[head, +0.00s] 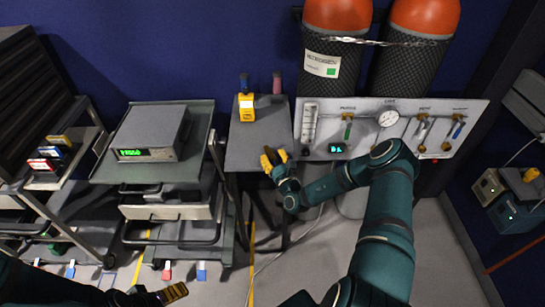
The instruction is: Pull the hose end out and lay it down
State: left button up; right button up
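A gas panel (388,108) with a gauge, valves and coloured handles stands at the right, below two gas cylinders. A thin pale hose (283,252) runs down from near the panel and along the floor; I cannot make out its end. My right gripper (273,157) is over the right front part of the small grey table (258,135), left of the panel. Its yellow fingertips look apart, with nothing visible between them. My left gripper (174,292) is low at the bottom left, partly in view, away from the panel; its finger gap is hidden.
A yellow handheld device (247,107) and two small bottles, blue (244,83) and pink (277,84), stand at the table's back. A cart (105,170) with a green-display instrument (150,135) is to the left. Grey boxes (515,208) are at far right.

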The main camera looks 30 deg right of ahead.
jog(key=shift+o, duration=0.6)
jog(key=v, duration=1.2)
